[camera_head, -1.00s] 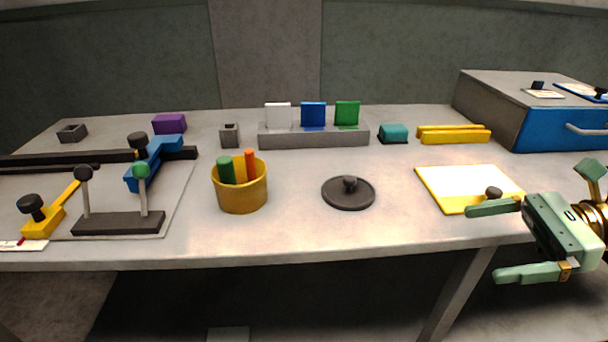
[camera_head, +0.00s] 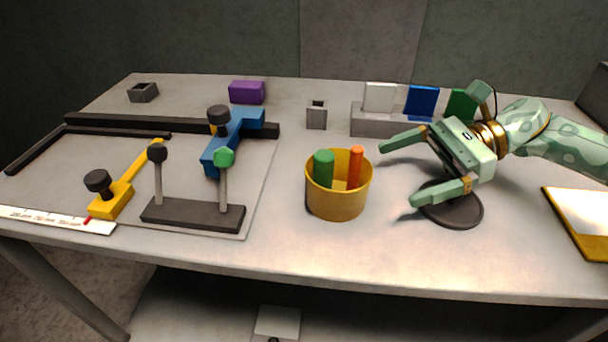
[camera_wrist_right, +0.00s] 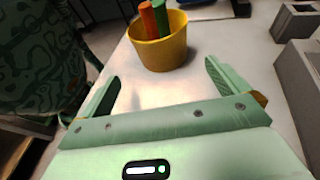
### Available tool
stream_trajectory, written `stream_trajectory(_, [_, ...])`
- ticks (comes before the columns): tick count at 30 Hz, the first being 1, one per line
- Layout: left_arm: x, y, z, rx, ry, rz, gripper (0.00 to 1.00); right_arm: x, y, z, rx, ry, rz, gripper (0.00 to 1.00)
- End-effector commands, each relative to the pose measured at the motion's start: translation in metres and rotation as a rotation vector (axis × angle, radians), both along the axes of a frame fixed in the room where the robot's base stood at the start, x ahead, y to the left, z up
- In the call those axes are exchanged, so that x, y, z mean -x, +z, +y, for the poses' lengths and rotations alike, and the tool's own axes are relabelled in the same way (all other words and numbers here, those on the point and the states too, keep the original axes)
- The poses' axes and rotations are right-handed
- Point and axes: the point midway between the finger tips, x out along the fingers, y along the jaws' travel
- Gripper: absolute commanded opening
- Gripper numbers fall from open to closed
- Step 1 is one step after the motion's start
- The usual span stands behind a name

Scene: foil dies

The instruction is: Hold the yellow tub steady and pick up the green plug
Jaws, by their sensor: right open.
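The yellow tub (camera_head: 337,203) stands upright on the table in the head view, and it also shows in the right wrist view (camera_wrist_right: 160,54). The green plug (camera_head: 322,168) and an orange plug (camera_head: 355,166) stand inside it, sticking up above the rim. Both plugs also show in the wrist view, the green one (camera_wrist_right: 160,17) beside the orange one. My right gripper (camera_head: 397,173) is open and empty, just to the right of the tub and apart from it, its fingers pointing toward it. My left gripper is not in view.
A dark round lid (camera_head: 462,212) lies under my right gripper. A grey rack (camera_head: 372,121) with white, blue and green tiles stands behind. Left of the tub are a black stand (camera_head: 193,214) with two levers and a blue clamp (camera_head: 222,150). The table in front of the tub is clear.

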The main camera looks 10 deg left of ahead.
Motion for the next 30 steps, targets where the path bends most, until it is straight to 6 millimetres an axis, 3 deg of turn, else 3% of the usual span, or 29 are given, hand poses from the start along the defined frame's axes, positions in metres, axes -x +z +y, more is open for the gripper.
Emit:
stream_trajectory(8, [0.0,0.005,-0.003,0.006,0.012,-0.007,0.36,0.004,-0.001,0.012,0.0,0.002,-0.002,1.0])
stream_trajectory(21, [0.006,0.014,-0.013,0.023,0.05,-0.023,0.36,0.024,-0.024,0.075,-0.001,0.002,0.002,1.0])
stream_trajectory(30, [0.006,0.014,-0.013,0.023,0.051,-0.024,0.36,0.028,-0.029,0.091,-0.001,0.0,-0.001,1.0])
